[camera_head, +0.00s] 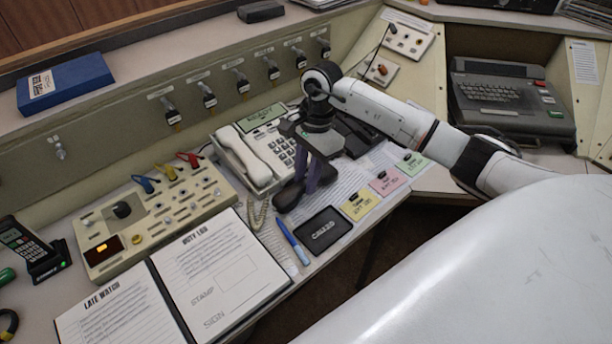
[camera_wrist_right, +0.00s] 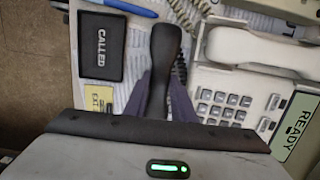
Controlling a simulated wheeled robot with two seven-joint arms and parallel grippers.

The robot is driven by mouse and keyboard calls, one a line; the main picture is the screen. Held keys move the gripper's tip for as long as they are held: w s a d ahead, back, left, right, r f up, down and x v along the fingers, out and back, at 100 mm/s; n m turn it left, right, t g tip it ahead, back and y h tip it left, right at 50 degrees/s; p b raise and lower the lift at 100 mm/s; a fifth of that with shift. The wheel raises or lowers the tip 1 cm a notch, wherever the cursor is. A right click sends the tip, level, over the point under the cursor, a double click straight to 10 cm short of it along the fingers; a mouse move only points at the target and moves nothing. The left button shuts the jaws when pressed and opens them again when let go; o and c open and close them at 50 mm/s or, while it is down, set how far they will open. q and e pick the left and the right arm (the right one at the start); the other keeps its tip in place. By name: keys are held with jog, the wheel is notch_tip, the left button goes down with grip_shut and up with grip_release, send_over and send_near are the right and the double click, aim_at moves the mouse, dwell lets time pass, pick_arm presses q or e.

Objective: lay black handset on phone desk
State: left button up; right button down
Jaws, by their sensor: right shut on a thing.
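The black handset (camera_head: 289,196) is between the fingers of my right gripper (camera_head: 312,180), over the papers in front of the cream desk phone (camera_head: 260,152). In the right wrist view the black handset (camera_wrist_right: 165,45) points away from my right gripper (camera_wrist_right: 164,100), whose purple-grey fingers are shut on its two sides. I cannot tell whether the handset touches the desk. The phone desk (camera_head: 325,271) shows as a pale front edge. The cream phone carries its own cream handset (camera_head: 250,155). A black phone base (camera_head: 352,137) is partly hidden behind my right gripper. My left gripper is not in view.
A black CALLED pad (camera_head: 323,231) and a blue pen (camera_head: 290,240) lie near the front edge. Coloured cards (camera_head: 360,205) lie to the right. A button console (camera_head: 155,215) and open log binder (camera_head: 215,265) fill the left. A coiled cord (camera_head: 258,215) lies beside the phone.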

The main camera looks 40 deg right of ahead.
jog(key=shift+f, duration=0.2)
jog(key=c, duration=1.5)
grip_release()
jog(key=shift+r, duration=0.1)
jog(key=shift+r, duration=0.25)
jog(key=r, duration=0.4)
jog(key=d+r, duration=0.1)
jog(key=r, duration=0.2)
jog(key=d+r+b, duration=0.1)
jog(key=r, duration=0.3)
jog(key=shift+r, duration=0.3)
